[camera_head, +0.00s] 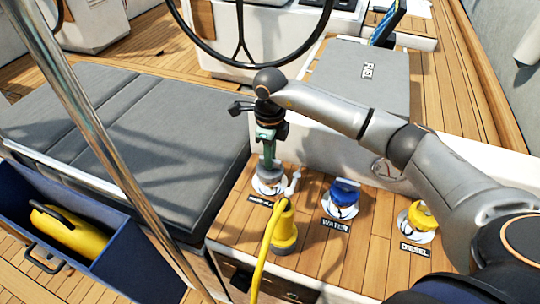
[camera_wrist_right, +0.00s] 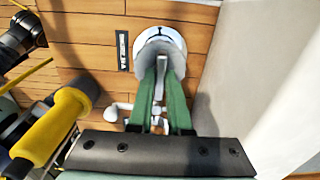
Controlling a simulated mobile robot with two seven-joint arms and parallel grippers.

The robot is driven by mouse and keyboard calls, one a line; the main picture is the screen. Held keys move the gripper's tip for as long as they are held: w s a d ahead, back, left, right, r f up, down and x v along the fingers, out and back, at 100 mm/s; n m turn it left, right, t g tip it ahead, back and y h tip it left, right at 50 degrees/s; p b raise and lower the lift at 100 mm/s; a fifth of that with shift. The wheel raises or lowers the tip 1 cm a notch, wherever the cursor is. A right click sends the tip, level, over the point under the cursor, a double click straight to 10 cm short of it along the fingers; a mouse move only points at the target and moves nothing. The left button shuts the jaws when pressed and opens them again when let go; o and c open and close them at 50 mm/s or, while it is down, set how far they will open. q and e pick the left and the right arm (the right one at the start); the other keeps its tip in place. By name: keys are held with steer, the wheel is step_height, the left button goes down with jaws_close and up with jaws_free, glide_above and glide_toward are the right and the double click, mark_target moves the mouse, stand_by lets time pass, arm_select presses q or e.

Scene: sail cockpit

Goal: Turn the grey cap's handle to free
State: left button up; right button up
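The grey cap (camera_head: 270,184) sits on a white round deck fitting at the left of a row of three, behind a small dark label. It also shows in the right wrist view (camera_wrist_right: 158,66). My right gripper (camera_head: 268,165) points down onto it from above. In the wrist view its two green fingers (camera_wrist_right: 161,82) reach the cap with only a narrow gap between them, and they appear closed on the cap's handle. The fingers hide most of the handle. My left gripper is in neither view.
A yellow nozzle with hose (camera_head: 284,228) stands close in front of the grey cap, with a white lever (camera_head: 293,183) beside it. The blue WATER cap (camera_head: 344,192) and yellow DIESEL cap (camera_head: 420,216) are to the right. A steel rail (camera_head: 105,150) crosses the left side.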

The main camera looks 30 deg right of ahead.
jaws_close()
